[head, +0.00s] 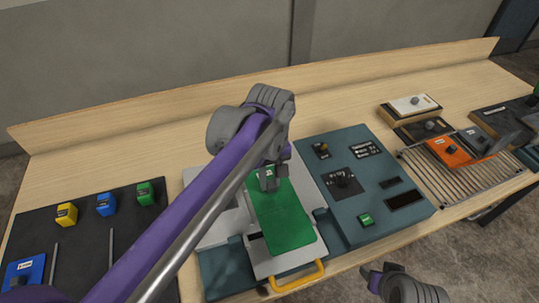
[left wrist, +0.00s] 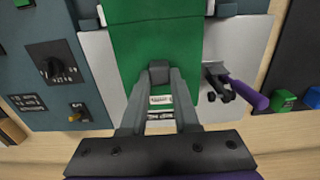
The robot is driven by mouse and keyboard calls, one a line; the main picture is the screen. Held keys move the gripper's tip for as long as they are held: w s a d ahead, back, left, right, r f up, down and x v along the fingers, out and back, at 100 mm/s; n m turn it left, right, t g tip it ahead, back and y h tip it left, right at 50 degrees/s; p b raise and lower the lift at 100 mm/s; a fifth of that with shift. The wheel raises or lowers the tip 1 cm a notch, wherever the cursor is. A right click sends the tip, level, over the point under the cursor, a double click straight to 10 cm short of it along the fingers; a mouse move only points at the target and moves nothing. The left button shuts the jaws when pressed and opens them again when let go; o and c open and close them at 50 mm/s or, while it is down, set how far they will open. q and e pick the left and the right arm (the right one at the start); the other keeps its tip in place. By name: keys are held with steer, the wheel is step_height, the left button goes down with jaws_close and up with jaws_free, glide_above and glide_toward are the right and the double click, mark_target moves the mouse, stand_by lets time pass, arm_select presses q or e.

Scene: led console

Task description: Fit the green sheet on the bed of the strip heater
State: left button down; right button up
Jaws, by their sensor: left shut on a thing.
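The green sheet (head: 283,220) lies over the pale bed plate of the strip heater (head: 213,235), between its teal side blocks. It also shows in the left wrist view (left wrist: 150,30). My left gripper (head: 268,180) is at the sheet's far end, pointing down. In the left wrist view its fingers (left wrist: 158,75) close on a small grey block at the sheet, with a white label below. I cannot tell whether the sheet is fully down on the bed. My arm hides part of the heater's left side. Only a grey and purple part of my right arm shows at the bottom right.
A teal control panel (head: 362,182) with a knob and green button adjoins the heater. A yellow handle (head: 298,277) is at its front, a purple lever (left wrist: 250,95) beside the sheet. A dark mat (head: 80,225) with coloured blocks is left; a wire rack (head: 455,175) is right.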

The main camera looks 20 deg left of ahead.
mark_target(270, 195)
arm_select(q)
steer(key=shift+w, duration=0.15)
steer(key=shift+f+b, duration=0.45)
steer(key=shift+f, duration=0.3)
steer(key=f+b, duration=0.1)
steer(key=f, duration=0.1)
steer(key=f+b, duration=0.1)
steer(key=f, duration=0.1)
steer(key=shift+s, duration=0.2)
steer(key=shift+w+f+b, duration=0.1)
steer(key=shift+f+b, duration=0.35)
steer(key=shift+f, duration=0.05)
arm_select(e)
steer(key=f, duration=0.1)
steer(key=s+f, duration=0.1)
steer(key=f, duration=0.3)
steer(key=shift+s+f, duration=0.15)
steer(key=shift+s, duration=0.25)
arm_select(q)
steer(key=shift+f+b, duration=0.55)
steer(key=shift+f, duration=0.55)
arm_select(e)
steer(key=shift+s+f+g, duration=0.15)
steer(key=shift+f+g, duration=0.15)
steer(key=shift+f, duration=0.35)
